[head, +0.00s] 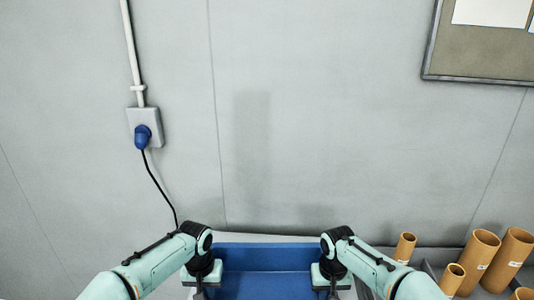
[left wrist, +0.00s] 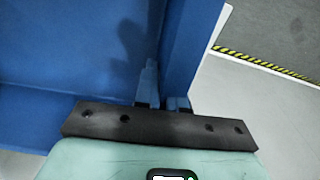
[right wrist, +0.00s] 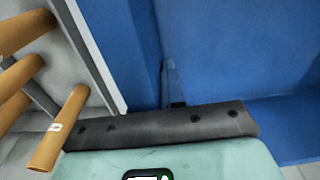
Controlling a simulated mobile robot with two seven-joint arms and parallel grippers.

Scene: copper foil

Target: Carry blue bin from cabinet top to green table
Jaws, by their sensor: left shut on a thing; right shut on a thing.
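The blue bin (head: 266,258) is at the bottom middle of the head view, between my two arms; its lower part is cut off by the frame. My left gripper (head: 200,286) is at its left side, and in the left wrist view the fingers (left wrist: 162,100) are shut with the bin's side wall (left wrist: 190,50) between them. My right gripper (head: 331,288) is at the bin's right side; in the right wrist view one finger (right wrist: 172,85) shows inside, against the bin wall (right wrist: 135,45). The other finger is hidden. The green table is not in view.
Several cardboard tubes (head: 478,262) stand in a grey holder just right of my right arm, close to it in the right wrist view (right wrist: 58,130). A grey wall (head: 300,130) is behind the bin. A socket with blue plug (head: 142,136) and cable hangs at left. Yellow-black floor tape (left wrist: 265,63) shows.

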